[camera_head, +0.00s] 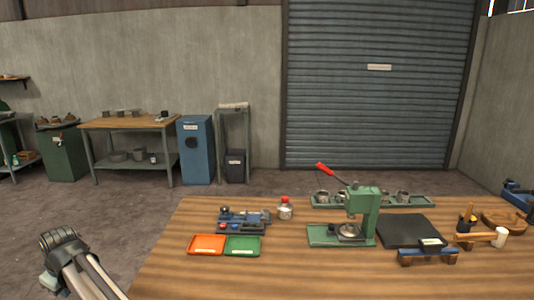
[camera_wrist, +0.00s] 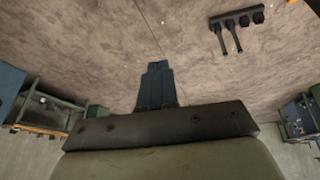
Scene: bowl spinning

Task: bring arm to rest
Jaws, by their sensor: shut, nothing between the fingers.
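My gripper (camera_wrist: 157,68) shows in the wrist view as two dark blue fingers side by side, pressed together with nothing between them. Behind the fingers is a bare stretch of brown-grey floor (camera_wrist: 80,45). In the head view part of my arm (camera_head: 75,262) rises at the lower left, left of the wooden table (camera_head: 200,275) and apart from it. I cannot make out the fingers in the head view.
On the table stand a green press (camera_head: 363,215) with a red lever, an orange tray (camera_head: 206,245), a green tray (camera_head: 243,246), a capped jar (camera_head: 285,209) and a dark mat (camera_head: 408,231). A workbench (camera_head: 127,122) and blue cabinet (camera_head: 195,150) stand behind. Floor beside the table is clear.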

